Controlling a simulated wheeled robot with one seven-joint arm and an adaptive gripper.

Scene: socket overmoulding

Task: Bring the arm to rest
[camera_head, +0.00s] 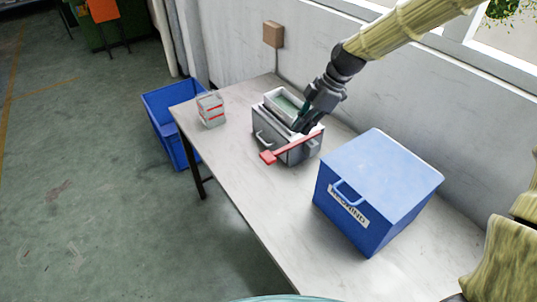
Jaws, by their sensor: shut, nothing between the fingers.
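My arm reaches in from the upper right, and my gripper (302,127) is above the right part of a grey machine (268,131) on the table. The fingers point down and are shut with nothing between them. The machine has an open top tray with a greenish inside (285,103) and a handle on its front. A red lever (290,147) runs across its front right, close below my gripper. I cannot tell whether the fingers touch the machine or the lever.
A blue box (388,180) with a lid, a handle and a label stands right on the table (262,200). A small white and red item (210,110) stands at the left end. A blue bin (165,105) is on the floor. The wall carries a brown box (273,35).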

